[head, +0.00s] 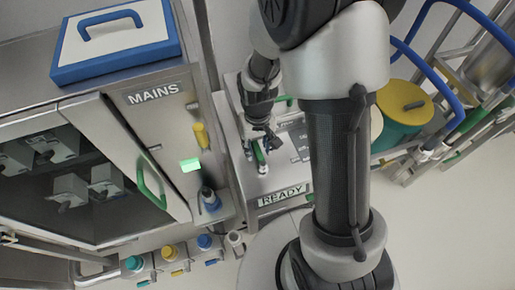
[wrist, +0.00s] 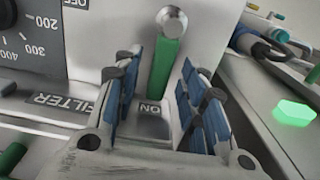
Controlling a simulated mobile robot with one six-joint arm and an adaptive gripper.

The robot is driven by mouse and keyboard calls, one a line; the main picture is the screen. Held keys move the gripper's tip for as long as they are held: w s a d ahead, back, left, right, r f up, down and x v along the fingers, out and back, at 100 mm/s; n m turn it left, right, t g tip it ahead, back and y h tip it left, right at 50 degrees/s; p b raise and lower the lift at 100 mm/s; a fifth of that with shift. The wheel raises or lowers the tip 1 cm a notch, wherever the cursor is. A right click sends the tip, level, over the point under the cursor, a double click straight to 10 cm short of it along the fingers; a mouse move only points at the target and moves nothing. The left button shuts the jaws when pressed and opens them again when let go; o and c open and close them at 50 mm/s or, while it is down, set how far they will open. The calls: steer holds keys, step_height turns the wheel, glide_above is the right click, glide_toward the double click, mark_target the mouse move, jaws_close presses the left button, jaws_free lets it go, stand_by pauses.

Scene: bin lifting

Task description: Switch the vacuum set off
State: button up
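The vacuum set's green lever (wrist: 163,68) with a metal ball end stands up from its panel in the wrist view. An ON label (wrist: 150,108) is at its foot, and part of an OFF label (wrist: 76,4) shows at the top left. My gripper (wrist: 165,95) is open, with one blue-padded finger on each side of the lever and visible gaps to it. In the head view my gripper (head: 261,146) is down over the panel behind the READY sign (head: 285,196), hiding part of the lever.
A steel MAINS cabinet (head: 155,93) with a green-handled door stands left, with a lit green lamp (head: 190,165). A blue-edged lid (head: 115,40) lies on top. A yellow-topped green drum (head: 404,105) and blue hoses are right. A dial (wrist: 30,50) and FILTER label (wrist: 60,102) adjoin the lever.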

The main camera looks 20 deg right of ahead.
steer(key=shift+f, duration=0.25)
steer(key=shift+c, duration=0.5)
jaws_close()
